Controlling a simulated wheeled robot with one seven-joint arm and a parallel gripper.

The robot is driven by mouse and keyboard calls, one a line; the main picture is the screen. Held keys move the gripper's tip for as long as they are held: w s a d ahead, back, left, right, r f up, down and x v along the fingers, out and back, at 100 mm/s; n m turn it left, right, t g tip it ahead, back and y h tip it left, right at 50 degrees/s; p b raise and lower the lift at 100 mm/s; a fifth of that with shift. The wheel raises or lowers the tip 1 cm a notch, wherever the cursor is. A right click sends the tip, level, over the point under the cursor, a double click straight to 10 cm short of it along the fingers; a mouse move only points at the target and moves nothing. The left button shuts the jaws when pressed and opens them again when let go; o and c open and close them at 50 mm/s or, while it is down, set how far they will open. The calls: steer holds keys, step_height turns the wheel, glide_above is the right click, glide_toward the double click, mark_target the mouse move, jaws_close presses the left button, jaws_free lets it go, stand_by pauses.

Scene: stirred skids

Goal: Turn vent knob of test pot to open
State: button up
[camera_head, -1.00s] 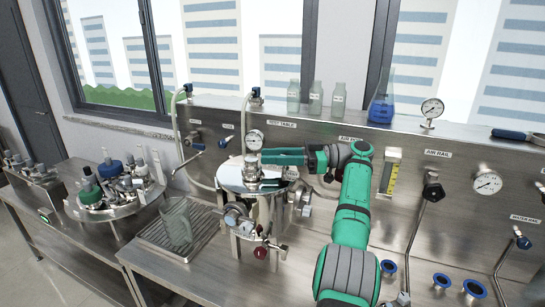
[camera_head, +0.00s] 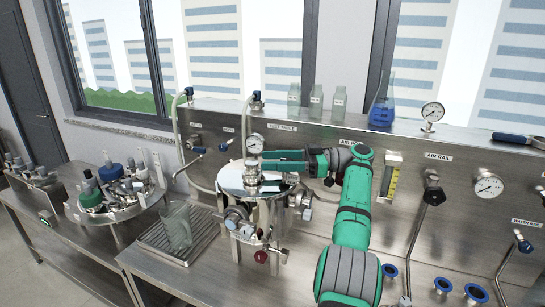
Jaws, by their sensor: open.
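The test pot (camera_head: 232,180) is a shiny steel vessel on legs, standing on the steel bench in the middle of the view. A round gauge (camera_head: 254,144) and a small metal fitting (camera_head: 252,170) rise above its lid. A metal valve body (camera_head: 238,214) sits on its front, and a dark red knob (camera_head: 261,256) shows low down. I cannot tell which part is the vent knob. My gripper (camera_head: 266,160) is open, reaching in from the right over the lid, its green fingers close beside the upright fitting. Contact cannot be made out, and the fingers hide part of the lid behind them.
A glass beaker (camera_head: 177,226) stands on a drip tray (camera_head: 160,247) left of the pot. A steel back panel (camera_head: 300,140) with gauges, valves and hoses runs behind. Bottles and a blue flask (camera_head: 382,108) stand on its ledge. Bench space is free in front of the pot.

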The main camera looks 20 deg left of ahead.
steer(key=shift+r, duration=1.45)
steer(key=shift+s+a+r, duration=0.1)
steer(key=shift+s, duration=0.05)
steer(key=shift+s+d+r, duration=0.25)
steer(key=shift+s+r, duration=0.2)
steer(key=shift+r, duration=0.2)
steer(key=shift+s+d+r, duration=0.15)
steer(key=s+d+r, duration=0.4)
steer(key=s+r, duration=0.4)
steer(key=s, duration=0.3)
steer(key=shift+s, duration=0.3)
steer(key=shift+a, duration=0.2)
